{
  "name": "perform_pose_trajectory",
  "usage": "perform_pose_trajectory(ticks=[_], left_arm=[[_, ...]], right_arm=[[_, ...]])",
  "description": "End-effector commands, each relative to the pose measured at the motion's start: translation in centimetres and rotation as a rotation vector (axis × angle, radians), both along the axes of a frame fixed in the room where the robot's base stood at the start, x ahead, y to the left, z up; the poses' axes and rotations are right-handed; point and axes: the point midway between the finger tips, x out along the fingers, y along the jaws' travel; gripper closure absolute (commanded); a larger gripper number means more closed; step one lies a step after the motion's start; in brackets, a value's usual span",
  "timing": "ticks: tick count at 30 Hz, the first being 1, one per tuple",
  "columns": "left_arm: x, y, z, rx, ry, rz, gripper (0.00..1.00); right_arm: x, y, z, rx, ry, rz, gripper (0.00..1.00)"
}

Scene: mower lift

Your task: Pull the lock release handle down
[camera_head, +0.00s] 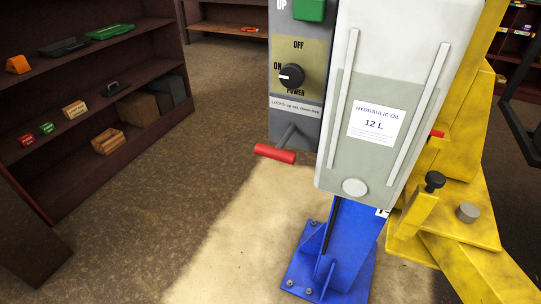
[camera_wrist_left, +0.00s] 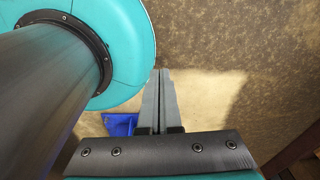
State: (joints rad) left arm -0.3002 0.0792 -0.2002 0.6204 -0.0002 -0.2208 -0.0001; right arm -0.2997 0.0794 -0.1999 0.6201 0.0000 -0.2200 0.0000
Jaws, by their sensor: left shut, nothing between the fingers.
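The lock release handle is a red crossbar grip (camera_head: 275,154) on a dark grey stem, at the lower end of the control box (camera_head: 297,119) in the head view. The stem angles down and to the left, and nothing touches the grip. My left gripper (camera_wrist_left: 160,72) shows only in the left wrist view. Its two grey fingers are together and empty, over the floor. The handle is not visible in that view, so I cannot tell the distance between them. My right gripper is in neither view.
The control box carries a black power knob (camera_head: 291,76) and a green button (camera_head: 309,9). A grey hydraulic oil tank (camera_head: 368,178) stands right of the handle, above a blue post base (camera_head: 330,262). Yellow lift parts (camera_head: 455,215) are further right. A shelf (camera_head: 100,90) stands left.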

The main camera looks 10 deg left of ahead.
Motion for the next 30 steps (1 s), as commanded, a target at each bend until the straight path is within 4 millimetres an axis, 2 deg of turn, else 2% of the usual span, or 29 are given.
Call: perform_pose_trajectory(ticks=[4,7,11,14,15,17,21,26,30], left_arm=[[1.2,0.0,0.5,-0.004,-0.03,-0.002,1.0],[4.1,-0.3,1.7,-0.019,-0.101,-0.007,1.0],[10.4,-1.2,5.1,-0.055,-0.264,-0.023,1.0],[15.9,-2.2,8.8,-0.09,-0.415,-0.039,1.0],[18.0,-2.6,10.6,-0.104,-0.475,-0.046,1.0],[21.0,-3.4,13.3,-0.126,-0.565,-0.053,1.0],[27.1,-5.1,20.5,-0.179,-0.772,-0.073,1.0],[32.4,-7.0,29.9,-0.243,-1.005,-0.092,1.0],[35.6,-8.6,38.8,-0.305,-1.201,-0.101,1.0]], right_arm=[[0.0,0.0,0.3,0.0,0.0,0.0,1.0],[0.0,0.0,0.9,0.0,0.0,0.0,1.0],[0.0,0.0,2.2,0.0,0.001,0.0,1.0],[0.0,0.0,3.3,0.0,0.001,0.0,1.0],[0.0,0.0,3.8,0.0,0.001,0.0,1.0],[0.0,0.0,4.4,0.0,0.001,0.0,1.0],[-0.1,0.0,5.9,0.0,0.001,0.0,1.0],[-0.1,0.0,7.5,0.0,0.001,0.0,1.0],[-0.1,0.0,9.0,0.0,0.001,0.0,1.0]])
